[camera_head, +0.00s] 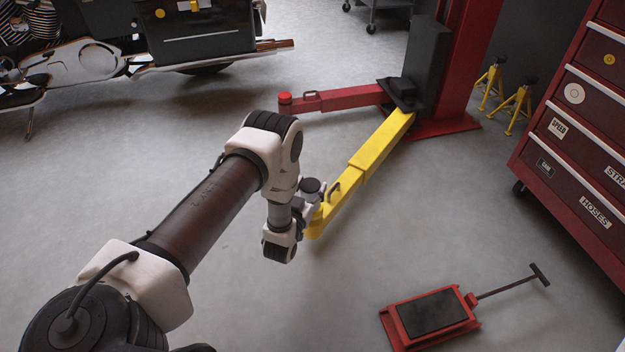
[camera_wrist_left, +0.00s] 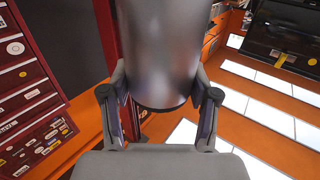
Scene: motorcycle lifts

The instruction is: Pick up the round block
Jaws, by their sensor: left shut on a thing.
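The round block (camera_head: 312,185) is a short dark-topped cylinder at the near end of the yellow lift arm (camera_head: 372,150). My left gripper (camera_head: 311,197) is shut on it there. In the left wrist view the round block (camera_wrist_left: 160,50) is a smooth grey cylinder between the two fingers of my left gripper (camera_wrist_left: 160,92), one finger on each side. Whether the block touches the lift arm or is clear of it is hard to tell. My right gripper is not in view.
A red lift post (camera_head: 465,60) with a red arm (camera_head: 345,99) stands behind. A motorcycle (camera_head: 90,65) is at the back left. A red tool cabinet (camera_head: 585,130) is at the right, and a red floor jack (camera_head: 430,313) lies front right. Yellow stands (camera_head: 517,108) are near the cabinet.

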